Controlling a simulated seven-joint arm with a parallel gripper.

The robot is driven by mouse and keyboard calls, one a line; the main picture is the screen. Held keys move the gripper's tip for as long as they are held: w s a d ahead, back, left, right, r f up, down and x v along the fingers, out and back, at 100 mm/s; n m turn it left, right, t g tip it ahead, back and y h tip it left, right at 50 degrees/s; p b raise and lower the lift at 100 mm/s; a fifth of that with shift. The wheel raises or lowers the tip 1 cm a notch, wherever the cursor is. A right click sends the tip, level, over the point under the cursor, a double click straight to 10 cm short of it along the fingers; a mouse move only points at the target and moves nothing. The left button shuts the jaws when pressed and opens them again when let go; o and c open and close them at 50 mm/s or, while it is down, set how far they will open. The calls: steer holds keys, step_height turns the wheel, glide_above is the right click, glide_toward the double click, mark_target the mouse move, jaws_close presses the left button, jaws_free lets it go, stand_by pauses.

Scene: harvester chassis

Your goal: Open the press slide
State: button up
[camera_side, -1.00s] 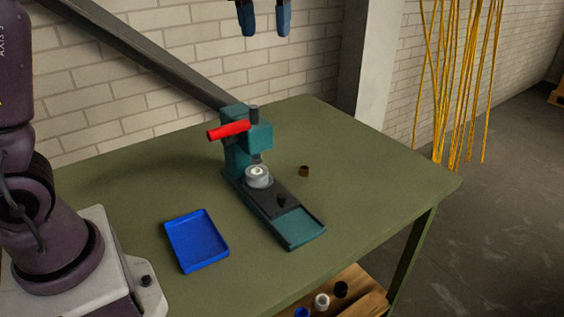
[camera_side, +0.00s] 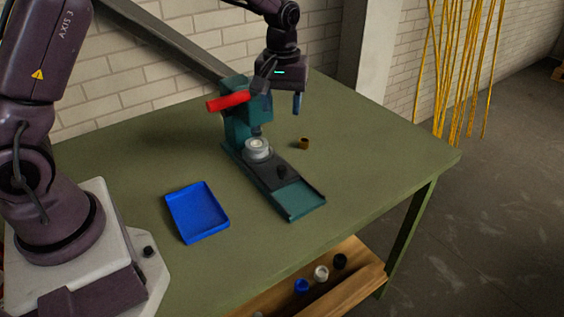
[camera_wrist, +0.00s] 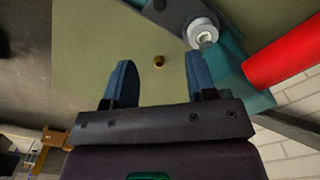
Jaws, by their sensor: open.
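The teal press (camera_side: 240,120) stands on the green table with its red lever handle (camera_side: 228,101) pointing left. Its dark slide (camera_side: 268,176) runs along the teal base toward the front right. A grey-white round part (camera_side: 257,148) sits on the slide below the press head. A small dark knob (camera_side: 282,171) stands on the slide. My gripper (camera_wrist: 160,75) is open and empty in the wrist view. In the side view it hangs behind and right of the press head, one blue finger (camera_side: 297,103) showing. The wrist view also shows the red handle (camera_wrist: 285,58) and round part (camera_wrist: 203,32) at right.
A small brown ring (camera_side: 304,143) lies on the table right of the press; it also shows between the fingers in the wrist view (camera_wrist: 159,61). A blue tray (camera_side: 197,212) lies left of the slide. A wooden shelf (camera_side: 340,283) below holds several small parts.

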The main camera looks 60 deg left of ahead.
mark_target(282, 166)
step_height(282, 166, down, 16)
steer(key=shift+f, duration=0.25)
stand_by(0.3)
